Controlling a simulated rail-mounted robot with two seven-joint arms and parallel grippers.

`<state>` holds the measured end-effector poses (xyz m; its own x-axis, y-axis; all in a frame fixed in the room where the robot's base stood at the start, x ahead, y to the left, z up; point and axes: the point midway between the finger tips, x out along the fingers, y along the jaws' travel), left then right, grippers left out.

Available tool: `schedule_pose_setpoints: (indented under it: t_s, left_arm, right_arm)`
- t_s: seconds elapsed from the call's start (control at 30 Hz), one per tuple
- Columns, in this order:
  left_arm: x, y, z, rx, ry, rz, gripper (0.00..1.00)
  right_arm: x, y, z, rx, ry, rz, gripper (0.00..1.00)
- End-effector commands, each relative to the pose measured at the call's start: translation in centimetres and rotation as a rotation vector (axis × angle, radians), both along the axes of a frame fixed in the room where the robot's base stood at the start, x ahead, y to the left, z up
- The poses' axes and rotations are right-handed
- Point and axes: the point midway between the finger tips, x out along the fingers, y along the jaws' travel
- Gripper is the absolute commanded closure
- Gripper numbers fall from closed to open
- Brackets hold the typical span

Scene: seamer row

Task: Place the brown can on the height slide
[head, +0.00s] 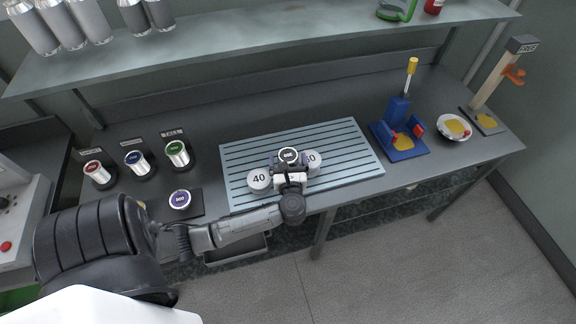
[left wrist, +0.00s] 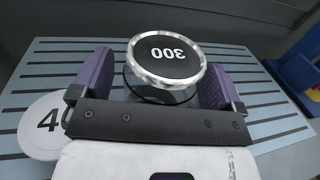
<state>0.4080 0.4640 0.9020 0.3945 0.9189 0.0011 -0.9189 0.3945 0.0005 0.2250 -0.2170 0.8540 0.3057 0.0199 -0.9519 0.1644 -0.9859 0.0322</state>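A can (head: 289,155) with a silver rim and a dark top marked 300 stands over the slatted mat; it also shows in the left wrist view (left wrist: 165,58). Its top looks near black, and no clearly brown can shows. My left gripper (head: 290,178) is at this can, with a purple finger on each side of it in the left wrist view (left wrist: 158,85). A narrow gap shows at the left finger; the right finger is close against the can. A wooden post with an orange slider (head: 513,74), apparently the height slide, stands at the far right. My right gripper is out of view.
White discs marked 40 (head: 259,179) and 60 (head: 313,160) flank the can on the slatted mat (head: 345,140). Red, blue and green-topped cans (head: 178,154) and a purple-topped one (head: 180,199) stand left. A blue device (head: 398,130) and a bowl (head: 454,128) stand right. A shelf (head: 270,45) overhangs the back.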

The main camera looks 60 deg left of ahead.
Motion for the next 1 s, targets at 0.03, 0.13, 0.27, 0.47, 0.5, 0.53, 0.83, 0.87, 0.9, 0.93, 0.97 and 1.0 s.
schedule_pose_setpoints:
  t_s: [0.03,0.13,0.27,0.47,0.5,0.53,0.83,0.87,0.9,0.93,0.97,1.0]
  left_arm:
    - [0.0,0.0,0.0,0.000,0.000,0.000,0.12]
    - [0.0,0.0,0.0,0.000,0.000,0.000,0.21]
    - [0.0,0.0,0.0,0.000,0.000,0.000,0.34]
    - [0.0,0.0,0.0,0.000,0.000,0.000,0.53]
    - [0.0,0.0,0.0,0.000,0.000,0.000,0.57]
    - [0.0,0.0,0.0,0.000,0.000,0.000,0.59]
    - [0.0,-0.1,1.0,-0.002,-0.002,0.000,0.59]
    - [0.0,-0.1,1.5,-0.002,-0.003,-0.001,0.59]
    - [0.0,-0.1,2.1,-0.003,-0.004,0.000,0.59]
    - [0.0,-0.1,2.6,-0.003,-0.004,0.000,0.59]
    - [0.0,-0.1,3.2,-0.003,-0.004,-0.001,0.59]
    - [0.0,-0.1,4.0,-0.003,-0.004,0.000,0.59]
  right_arm:
    - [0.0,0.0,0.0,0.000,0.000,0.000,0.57]
    - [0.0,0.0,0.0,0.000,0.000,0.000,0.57]
    - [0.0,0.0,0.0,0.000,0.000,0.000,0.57]
    - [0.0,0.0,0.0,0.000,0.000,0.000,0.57]
    - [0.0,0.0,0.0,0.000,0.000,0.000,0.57]
    - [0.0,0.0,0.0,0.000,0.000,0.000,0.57]
    - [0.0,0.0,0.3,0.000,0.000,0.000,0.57]
    - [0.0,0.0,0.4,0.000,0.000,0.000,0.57]
    - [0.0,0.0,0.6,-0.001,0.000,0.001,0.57]
    - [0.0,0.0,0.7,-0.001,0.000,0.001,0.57]
    - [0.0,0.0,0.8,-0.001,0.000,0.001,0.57]
    - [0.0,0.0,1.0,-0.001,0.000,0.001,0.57]
